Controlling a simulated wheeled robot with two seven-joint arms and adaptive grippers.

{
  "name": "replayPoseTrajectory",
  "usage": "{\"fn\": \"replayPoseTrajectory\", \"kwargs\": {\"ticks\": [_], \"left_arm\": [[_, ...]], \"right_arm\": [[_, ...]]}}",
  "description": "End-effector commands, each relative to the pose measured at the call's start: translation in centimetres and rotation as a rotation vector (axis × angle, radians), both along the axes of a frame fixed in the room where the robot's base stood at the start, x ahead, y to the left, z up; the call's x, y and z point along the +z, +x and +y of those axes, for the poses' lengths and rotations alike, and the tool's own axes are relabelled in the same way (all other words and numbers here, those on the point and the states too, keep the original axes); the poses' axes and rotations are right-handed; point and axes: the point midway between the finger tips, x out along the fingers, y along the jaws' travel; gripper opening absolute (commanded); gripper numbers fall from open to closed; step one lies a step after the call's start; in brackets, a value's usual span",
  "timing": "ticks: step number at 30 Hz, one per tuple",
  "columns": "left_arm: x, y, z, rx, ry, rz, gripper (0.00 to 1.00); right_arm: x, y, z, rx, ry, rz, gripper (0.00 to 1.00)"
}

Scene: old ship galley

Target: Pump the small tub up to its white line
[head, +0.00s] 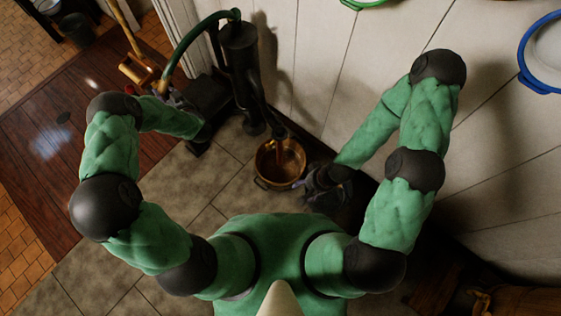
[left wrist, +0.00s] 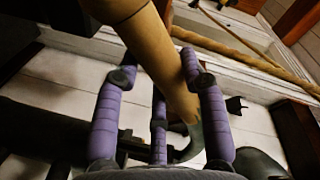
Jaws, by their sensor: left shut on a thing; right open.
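The black pump (head: 240,62) stands on the floor against the white wall. Its curved green lever (head: 192,35) runs from the top down to the left. My left gripper (head: 168,92) is at the lever's low outer end. In the left wrist view its purple fingers are shut around the tan handle grip (left wrist: 150,48). The small brass tub (head: 262,166) stands under the pump's spout, with a reddish-brown streak from the spout down into it. I cannot make out its white line or the water level. My right gripper (head: 322,190) is open, close to the tub's right side.
A wooden-handled tool (head: 135,68) stands beside my left forearm. A blue-rimmed basin (head: 540,55) and a green-rimmed one (head: 362,3) are at the wall. Clear tiled floor (head: 190,180) lies left of the tub.

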Motion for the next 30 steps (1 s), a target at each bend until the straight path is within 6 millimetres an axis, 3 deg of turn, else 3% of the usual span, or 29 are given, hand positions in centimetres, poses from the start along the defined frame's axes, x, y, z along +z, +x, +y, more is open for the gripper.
{"fn": "replayPoseTrajectory", "kwargs": {"ticks": [11,30], "left_arm": [[0.8,-0.2,0.5,0.013,0.013,0.002,0.00],[9.9,-0.5,1.0,0.009,0.201,0.212,0.00]], "right_arm": [[0.5,0.0,0.0,0.000,0.000,0.001,0.69],[8.8,0.0,0.0,0.000,0.000,0.000,0.69]]}}
